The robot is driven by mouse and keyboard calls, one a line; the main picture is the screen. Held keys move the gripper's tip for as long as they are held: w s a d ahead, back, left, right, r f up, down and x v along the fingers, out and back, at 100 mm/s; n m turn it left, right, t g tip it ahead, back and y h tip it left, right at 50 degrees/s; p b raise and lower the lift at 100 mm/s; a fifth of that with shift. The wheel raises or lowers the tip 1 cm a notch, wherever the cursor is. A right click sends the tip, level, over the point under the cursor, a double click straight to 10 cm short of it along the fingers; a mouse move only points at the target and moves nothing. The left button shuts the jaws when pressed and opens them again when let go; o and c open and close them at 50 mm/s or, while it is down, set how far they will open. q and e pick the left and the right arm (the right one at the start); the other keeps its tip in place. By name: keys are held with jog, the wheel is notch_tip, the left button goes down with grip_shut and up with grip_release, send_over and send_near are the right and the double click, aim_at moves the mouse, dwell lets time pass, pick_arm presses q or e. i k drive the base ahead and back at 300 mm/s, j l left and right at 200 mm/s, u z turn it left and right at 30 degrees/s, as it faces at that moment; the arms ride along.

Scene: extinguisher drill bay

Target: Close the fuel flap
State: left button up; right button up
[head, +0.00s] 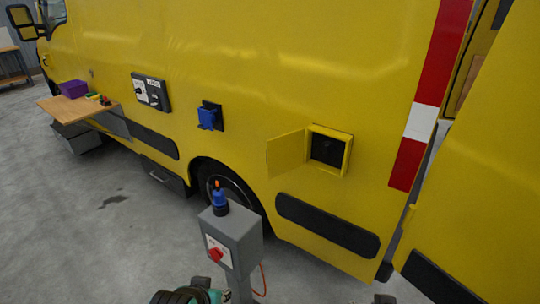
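The fuel flap (286,154) is a small yellow door on the side of the yellow van. It stands open, swung out to the left of its square box. The fuel box (345,133) has a yellow frame, and its dark inside (327,150) shows. The flap's hinge side is at the box's left edge.
A grey post box (237,232) with a red switch (215,254) and a blue-topped item stands before the rear wheel. A blue socket (207,117) and a wooden shelf (75,108) are on the van's side. A dark and teal object (190,295) is cut off at the bottom edge.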

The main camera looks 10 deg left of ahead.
aim_at(285, 153)
jog(key=j+z, duration=0.25)
jog(key=j, duration=0.25)
jog(key=j+z, duration=0.2)
jog(key=j, duration=0.35)
jog(key=j+z, duration=0.25)
jog(key=j, duration=0.3)
jog(key=j+z, duration=0.25)
jog(key=j, duration=0.25)
jog(key=k+j+z, duration=0.2)
jog(key=j, duration=0.3)
jog(key=k+j+z, duration=0.1)
jog(key=j+z, duration=0.15)
jog(key=j, duration=0.25)
jog(key=i+j+z, duration=0.2)
jog(key=j, duration=0.35)
jog(key=j+z, duration=0.2)
jog(key=j, duration=0.35)
jog(key=i+j+z, duration=0.15)
jog(key=j, duration=0.45)
